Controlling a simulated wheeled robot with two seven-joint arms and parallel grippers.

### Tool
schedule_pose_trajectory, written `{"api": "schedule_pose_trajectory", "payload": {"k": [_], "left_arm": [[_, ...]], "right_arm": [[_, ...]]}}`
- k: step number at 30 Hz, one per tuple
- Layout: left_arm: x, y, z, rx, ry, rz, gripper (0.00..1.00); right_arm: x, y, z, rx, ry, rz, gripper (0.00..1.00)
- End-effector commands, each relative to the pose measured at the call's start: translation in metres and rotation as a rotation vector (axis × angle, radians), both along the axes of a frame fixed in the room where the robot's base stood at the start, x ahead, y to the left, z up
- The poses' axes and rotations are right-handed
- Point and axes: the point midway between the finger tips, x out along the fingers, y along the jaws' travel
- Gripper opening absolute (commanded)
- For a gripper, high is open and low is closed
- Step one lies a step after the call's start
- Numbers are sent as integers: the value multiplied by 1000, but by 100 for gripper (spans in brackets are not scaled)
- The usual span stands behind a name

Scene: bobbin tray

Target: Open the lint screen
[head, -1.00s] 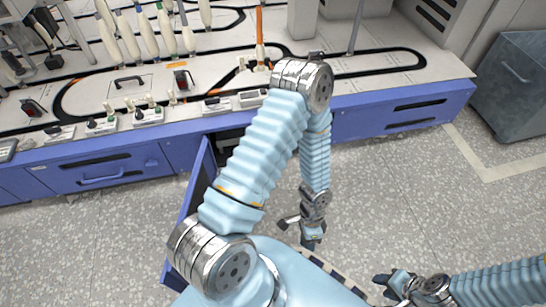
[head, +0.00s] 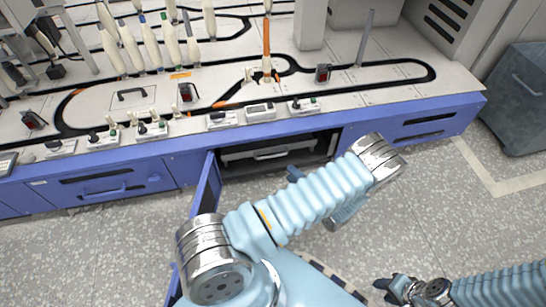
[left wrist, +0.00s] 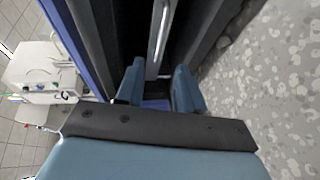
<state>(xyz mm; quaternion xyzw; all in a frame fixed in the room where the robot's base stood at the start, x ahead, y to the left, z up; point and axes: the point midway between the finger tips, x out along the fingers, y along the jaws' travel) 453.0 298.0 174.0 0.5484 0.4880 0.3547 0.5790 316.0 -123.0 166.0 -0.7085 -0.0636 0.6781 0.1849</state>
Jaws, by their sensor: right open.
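The lint screen appears to be the grey drawer-like front with a pale bar handle (head: 270,155), inside an opening in the blue cabinet. My left gripper (head: 294,174) is just in front of that opening, mostly hidden behind my own arm. In the left wrist view its two blue fingers (left wrist: 158,88) are apart with nothing between them. The bar handle (left wrist: 158,35) lies ahead of them, in line with the gap, not visibly touched. My right gripper (head: 388,285) is open at the lower right, over the floor, away from the cabinet.
The blue compartment door (head: 207,190) stands swung open at the left of the opening. The cabinet top (head: 350,85) carries bobbins, a track and small control boxes. A grey metal bin (head: 520,95) stands at the right. The speckled floor (head: 440,200) in front is clear.

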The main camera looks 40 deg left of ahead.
Motion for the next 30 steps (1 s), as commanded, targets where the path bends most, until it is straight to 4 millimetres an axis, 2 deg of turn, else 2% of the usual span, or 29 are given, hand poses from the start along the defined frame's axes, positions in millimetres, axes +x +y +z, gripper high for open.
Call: {"api": "schedule_pose_trajectory", "payload": {"k": [3, 9, 15, 20, 27, 30], "left_arm": [[6, 28, -7, 1, 0, 7, 37], [18, 71, -15, -3, -3, 8, 37], [27, 98, -20, -4, -4, 7, 37], [29, 107, -21, -5, -3, 6, 37], [29, 107, -21, -5, -3, 6, 37], [29, 107, -21, -5, -3, 6, 23]], "right_arm": [[0, 0, -5, 0, -1, 0, 43], [1, 0, -11, 0, -2, -2, 43], [1, 0, -14, -1, -3, -2, 43], [1, 0, -15, -1, -3, -2, 43], [1, 0, -15, -1, -3, -2, 43], [1, 0, -15, -1, -3, -2, 43]]}}
